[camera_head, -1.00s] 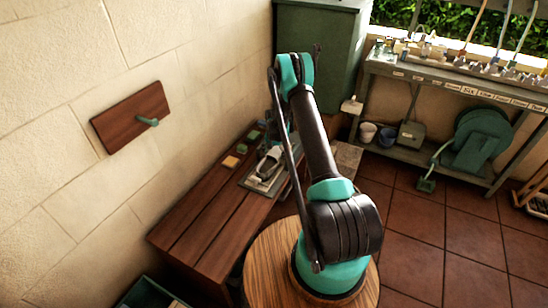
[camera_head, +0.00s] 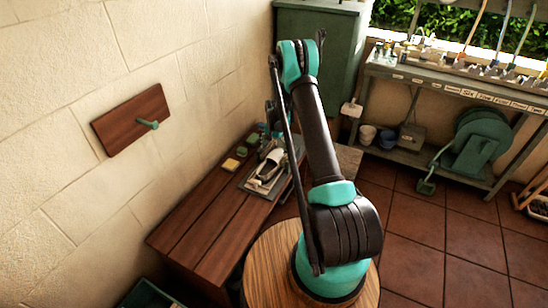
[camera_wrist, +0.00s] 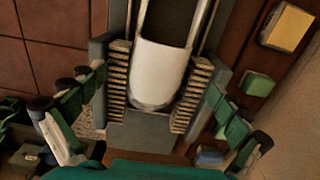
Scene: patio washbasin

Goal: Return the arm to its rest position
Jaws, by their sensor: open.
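My arm (camera_head: 322,140) stands raised on a round wooden top, its upper joint bent over toward the wall-side bench. My gripper (camera_wrist: 157,80) is open in the wrist view, with its green and black fingers spread at left and right and nothing held. In the wrist view a white, round-ended object (camera_wrist: 160,72), perhaps a shoe, lies below between two rows of bristles. It also shows in the head view (camera_head: 270,166), on a grey tray (camera_head: 252,184) on the bench. In the head view the gripper is mostly hidden behind my arm.
The brown slatted bench (camera_head: 205,225) runs along the wall. A wooden wall plate (camera_head: 130,120) has a green peg. A green cabinet (camera_head: 320,65) and a labelled shelf (camera_head: 455,82) stand behind.

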